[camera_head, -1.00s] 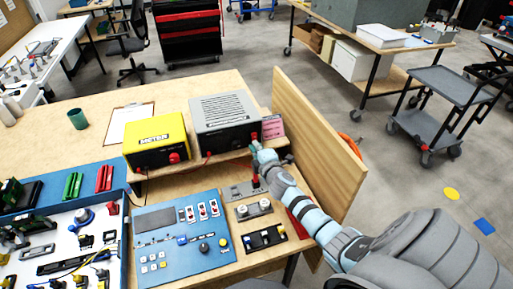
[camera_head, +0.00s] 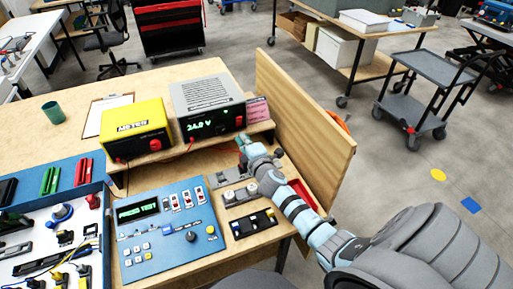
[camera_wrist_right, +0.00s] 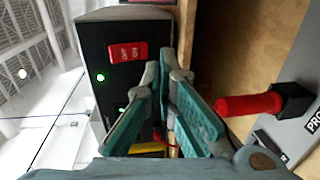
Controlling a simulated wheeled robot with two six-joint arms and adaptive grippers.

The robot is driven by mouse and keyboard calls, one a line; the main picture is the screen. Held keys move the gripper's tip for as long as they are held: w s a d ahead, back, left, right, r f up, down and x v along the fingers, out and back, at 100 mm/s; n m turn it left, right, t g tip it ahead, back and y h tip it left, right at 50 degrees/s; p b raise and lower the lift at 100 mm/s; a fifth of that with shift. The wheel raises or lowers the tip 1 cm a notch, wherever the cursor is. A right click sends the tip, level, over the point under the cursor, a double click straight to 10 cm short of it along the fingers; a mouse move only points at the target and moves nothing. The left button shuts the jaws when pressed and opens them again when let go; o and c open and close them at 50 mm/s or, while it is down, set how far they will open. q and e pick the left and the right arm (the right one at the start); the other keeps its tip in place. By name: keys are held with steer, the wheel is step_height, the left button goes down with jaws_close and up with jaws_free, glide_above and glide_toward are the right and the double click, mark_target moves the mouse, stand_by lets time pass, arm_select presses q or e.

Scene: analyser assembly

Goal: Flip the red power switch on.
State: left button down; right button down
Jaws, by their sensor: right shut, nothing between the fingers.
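The red power switch (camera_wrist_right: 127,51), a rocker with small lettering, is on the dark front of the grey power supply in the right wrist view. A green light (camera_wrist_right: 100,77) glows beside it. In the head view the power supply (camera_head: 207,95) stands on the wooden shelf and its display reads 24.0 V. My right gripper (camera_head: 242,140) is in front of the supply's right end, shut and empty. In the wrist view its teal fingers (camera_wrist_right: 168,65) are close to the switch; contact cannot be told. My left gripper is not in view.
A red lever handle (camera_wrist_right: 245,105) stands near the fingers. The yellow meter (camera_head: 137,128) is left of the supply. The blue panel (camera_head: 150,240) in front shows PRESS TEST. A wooden side board (camera_head: 305,125) stands right of my arm.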

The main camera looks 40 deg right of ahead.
steer(key=s+a+f+b, duration=0.1)
steer(key=s+a+f, duration=0.1)
steer(key=s, duration=0.8)
steer(key=shift+a, duration=0.15)
steer(key=shift+w+f, duration=0.1)
